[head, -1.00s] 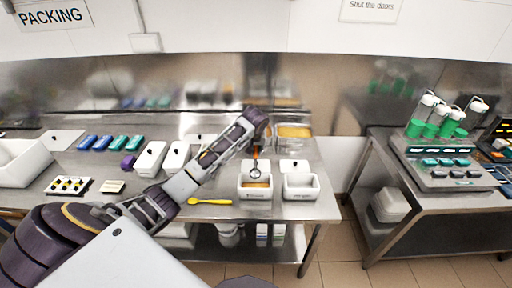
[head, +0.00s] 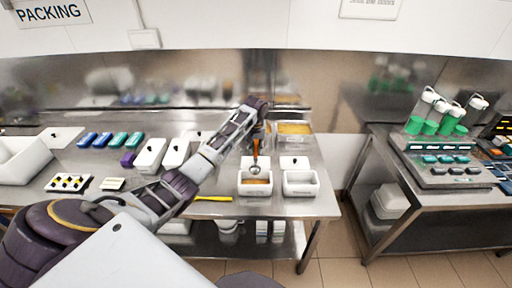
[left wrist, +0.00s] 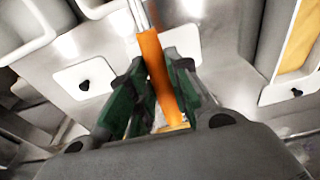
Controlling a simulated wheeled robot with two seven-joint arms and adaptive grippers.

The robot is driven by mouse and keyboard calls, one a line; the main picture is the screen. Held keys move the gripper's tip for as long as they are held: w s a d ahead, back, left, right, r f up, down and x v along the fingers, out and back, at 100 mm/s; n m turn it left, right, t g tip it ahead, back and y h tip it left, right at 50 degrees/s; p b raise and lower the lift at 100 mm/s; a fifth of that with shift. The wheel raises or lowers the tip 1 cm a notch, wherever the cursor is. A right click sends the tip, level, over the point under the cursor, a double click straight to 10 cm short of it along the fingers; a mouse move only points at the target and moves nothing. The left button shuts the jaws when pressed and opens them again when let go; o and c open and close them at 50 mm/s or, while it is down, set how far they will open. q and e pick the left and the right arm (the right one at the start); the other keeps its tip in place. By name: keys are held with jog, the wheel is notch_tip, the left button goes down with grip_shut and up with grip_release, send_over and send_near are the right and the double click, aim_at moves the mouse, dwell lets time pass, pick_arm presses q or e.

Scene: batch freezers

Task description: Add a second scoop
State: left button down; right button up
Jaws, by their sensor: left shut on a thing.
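My left gripper (head: 259,128) is shut on the orange handle of a scoop (head: 256,146), which hangs steeply downward. The left wrist view shows the orange handle (left wrist: 158,75) between the dark green fingers (left wrist: 157,95), with its metal shaft running out at the top edge. The scoop's round metal end is over the left white tub (head: 255,190), which has orange stuff in it. I cannot tell whether the end touches that stuff or carries any. A second white tub (head: 301,190) stands just to the right and looks empty. My right gripper is not in view.
A pan of orange-yellow stuff (head: 294,129) sits behind the tubs. A white lid with a black knob (head: 294,162) lies behind the right tub. A yellow spatula (head: 213,198) lies at the front edge. Closed white tubs (head: 151,153) stand to the left.

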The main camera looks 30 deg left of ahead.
pick_arm(q)
jog(key=shift+f, duration=0.1)
jog(key=shift+r, duration=1.25)
